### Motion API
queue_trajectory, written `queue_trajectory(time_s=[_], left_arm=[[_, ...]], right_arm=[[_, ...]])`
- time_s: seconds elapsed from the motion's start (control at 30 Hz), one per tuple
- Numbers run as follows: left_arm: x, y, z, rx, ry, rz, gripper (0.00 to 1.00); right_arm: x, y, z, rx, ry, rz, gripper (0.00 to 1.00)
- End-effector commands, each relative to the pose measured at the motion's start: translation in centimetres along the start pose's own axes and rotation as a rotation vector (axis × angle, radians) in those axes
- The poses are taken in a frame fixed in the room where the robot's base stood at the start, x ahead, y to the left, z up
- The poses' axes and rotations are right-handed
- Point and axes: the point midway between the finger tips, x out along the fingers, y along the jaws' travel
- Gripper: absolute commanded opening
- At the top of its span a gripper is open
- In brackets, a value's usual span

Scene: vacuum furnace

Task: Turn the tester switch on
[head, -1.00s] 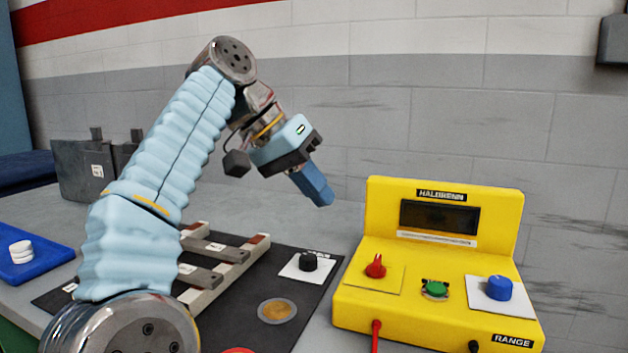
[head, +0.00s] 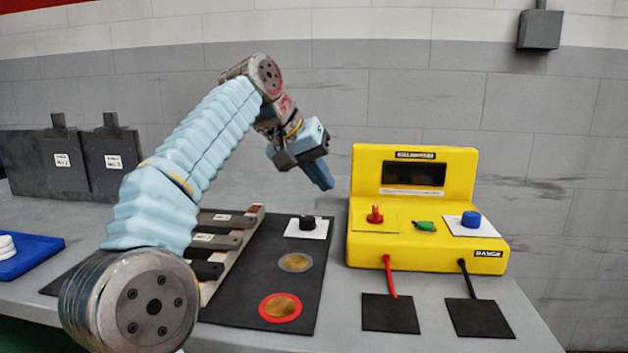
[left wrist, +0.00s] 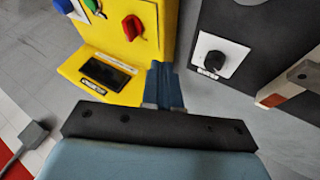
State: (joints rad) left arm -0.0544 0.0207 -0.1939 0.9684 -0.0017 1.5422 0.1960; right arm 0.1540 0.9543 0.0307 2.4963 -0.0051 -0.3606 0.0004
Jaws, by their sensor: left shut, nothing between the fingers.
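The yellow tester (head: 360,240) stands on the table, with a dark, blank-looking display (head: 414,174). Its sloping front has a red pointer knob (head: 375,215), a green control (head: 425,226) and a blue knob (head: 471,219) above a RANGE label. I cannot tell which one is the switch. My left gripper (head: 320,178) is shut and empty, fingers pointing down, just left of the display in the head view. In the left wrist view its blue fingers (left wrist: 164,88) are together beside the tester (left wrist: 110,45), apart from the red knob (left wrist: 132,27). My right gripper is out of view.
A black mat (head: 240,325) holds a black knob on a white plate (head: 306,226), two round discs and a rack of grey bars. Red and black leads run from the tester to black pads (head: 390,313). A blue tray (head: 30,257) lies at left.

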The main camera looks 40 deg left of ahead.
Motion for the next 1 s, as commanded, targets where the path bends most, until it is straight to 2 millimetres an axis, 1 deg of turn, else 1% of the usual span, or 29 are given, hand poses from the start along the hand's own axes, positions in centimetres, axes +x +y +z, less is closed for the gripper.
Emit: queue_trajectory(time_s=[0.03, 0.1, 0.3, 0.4, 0.6, 1.0], left_arm=[[1.4, -0.2, 0.2, 0.0, -0.003, -0.001, 0.0], [3.0, -0.1, 0.2, 0.001, -0.004, -0.001, 0.0], [7.0, -0.1, 0.2, 0.001, -0.003, -0.001, 0.0], [7.4, 1.7, 0.1, 0.005, -0.001, 0.002, 0.0], [8.2, 3.3, 0.1, 0.003, 0.0, 0.001, 0.0], [8.3, 3.5, 0.1, 0.001, 0.0, 0.0, 0.0]], right_arm=[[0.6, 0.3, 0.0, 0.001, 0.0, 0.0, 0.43], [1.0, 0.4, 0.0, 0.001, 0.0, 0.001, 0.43], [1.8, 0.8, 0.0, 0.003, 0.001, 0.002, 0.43], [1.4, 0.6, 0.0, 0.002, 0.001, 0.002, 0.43], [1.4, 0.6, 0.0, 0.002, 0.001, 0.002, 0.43], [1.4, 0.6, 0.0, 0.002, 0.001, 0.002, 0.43]])
